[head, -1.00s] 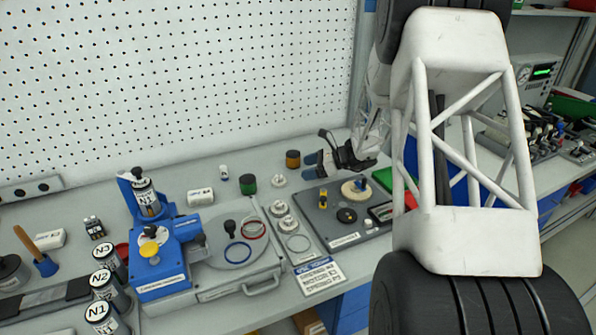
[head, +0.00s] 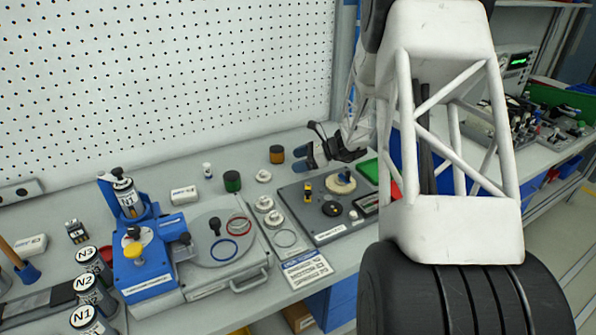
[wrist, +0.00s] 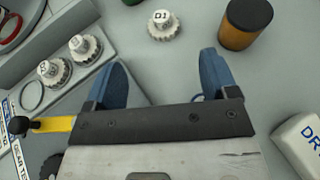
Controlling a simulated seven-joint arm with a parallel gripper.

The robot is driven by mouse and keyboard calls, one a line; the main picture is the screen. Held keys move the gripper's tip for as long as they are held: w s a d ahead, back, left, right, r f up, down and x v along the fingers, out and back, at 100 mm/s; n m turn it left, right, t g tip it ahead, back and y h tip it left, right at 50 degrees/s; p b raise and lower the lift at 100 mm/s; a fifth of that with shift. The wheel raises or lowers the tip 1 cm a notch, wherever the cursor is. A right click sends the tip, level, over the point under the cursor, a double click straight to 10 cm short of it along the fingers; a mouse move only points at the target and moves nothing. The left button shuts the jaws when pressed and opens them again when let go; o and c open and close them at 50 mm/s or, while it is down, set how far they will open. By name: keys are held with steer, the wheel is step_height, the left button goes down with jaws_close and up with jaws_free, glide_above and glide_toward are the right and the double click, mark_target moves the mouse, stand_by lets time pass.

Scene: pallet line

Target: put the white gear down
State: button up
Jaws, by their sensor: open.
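A small white gear marked D1 (wrist: 165,25) rests on the grey bench, just beyond my fingertips in the wrist view. It also shows in the head view (head: 264,175), left of my gripper. My gripper (wrist: 160,62) is open, with its two blue fingers spread and nothing between them. In the head view my gripper (head: 304,157) hangs above the bench, near the back edge of the grey gear-test plate (head: 325,232). Two more white gears (head: 264,204) (head: 274,219) sit on a narrow grey holder.
An orange-brown jar (wrist: 245,25) stands right of the D1 gear. A green jar (head: 232,181) stands to its left in the head view. A white box (wrist: 303,143) lies near my gripper's right side. A blue machine (head: 145,265) stands at the left. The pegboard rises behind.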

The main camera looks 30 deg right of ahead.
steer(key=s+a+r+n+g+h, duration=0.4)
steer(key=s+a+r+n+g, duration=0.2)
steer(key=s+a+r+n, duration=0.75)
steer(key=s+a+r+n+h, duration=0.2)
steer(key=s+a+n, duration=0.1)
steer(key=s, duration=0.6)
steer(key=s+a+r+n+t+h, duration=0.1)
steer(key=s+a+n+h, duration=0.2)
steer(key=s, duration=0.6)
steer(key=s+a+r+n+h, duration=0.2)
steer(key=s+a+n, duration=0.2)
steer(key=s, duration=0.6)
steer(key=shift+r+t+h, duration=0.35)
steer(key=shift+t+h, duration=0.05)
